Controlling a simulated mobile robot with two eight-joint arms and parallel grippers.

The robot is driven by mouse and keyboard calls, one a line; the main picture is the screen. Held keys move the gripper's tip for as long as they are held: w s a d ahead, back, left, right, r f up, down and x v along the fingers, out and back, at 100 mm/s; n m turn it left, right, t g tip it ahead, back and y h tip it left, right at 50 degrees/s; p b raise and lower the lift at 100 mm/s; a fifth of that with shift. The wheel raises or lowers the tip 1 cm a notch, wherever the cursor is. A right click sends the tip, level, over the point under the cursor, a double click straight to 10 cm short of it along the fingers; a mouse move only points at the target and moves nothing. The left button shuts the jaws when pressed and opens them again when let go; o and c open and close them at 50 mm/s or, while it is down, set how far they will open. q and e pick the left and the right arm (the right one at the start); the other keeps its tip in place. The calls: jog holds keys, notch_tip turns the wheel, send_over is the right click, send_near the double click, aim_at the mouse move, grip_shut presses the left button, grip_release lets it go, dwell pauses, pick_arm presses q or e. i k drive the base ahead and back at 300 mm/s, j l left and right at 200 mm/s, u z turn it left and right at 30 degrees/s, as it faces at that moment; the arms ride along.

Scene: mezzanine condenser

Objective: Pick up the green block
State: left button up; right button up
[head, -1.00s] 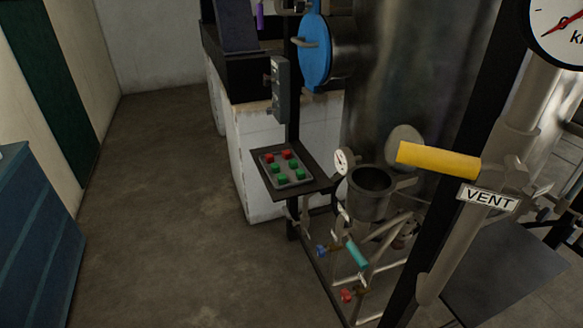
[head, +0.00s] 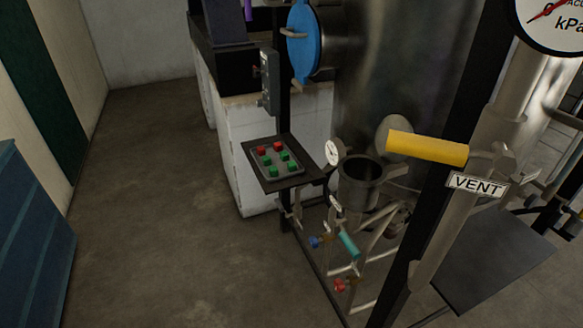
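Several small green blocks sit on a grey tray (head: 278,171) that lies on a dark shelf (head: 254,154). One green block (head: 272,171) is at the tray's front left. Another green block (head: 292,166) is at the right, and others are at the middle and upper part of the tray. Two red blocks (head: 261,150) are along the far side. I cannot tell which green block the task means. Neither of my grippers shows in the head view.
A tall metal vessel (head: 400,80) with a blue disc (head: 302,45) stands right of the shelf. A yellow handle (head: 427,148), a VENT sign (head: 477,185) and pipes with valves (head: 348,246) crowd the right. A blue cabinet (head: 30,235) stands left. The floor (head: 150,200) between is clear.

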aim_at(273, 170)
jog(key=i+z, duration=0.15)
jog(key=i, duration=0.4)
jog(key=i+j+z, duration=0.15)
jog(key=i, duration=0.35)
jog(key=i+j+z, duration=0.2)
jog(key=i, duration=0.35)
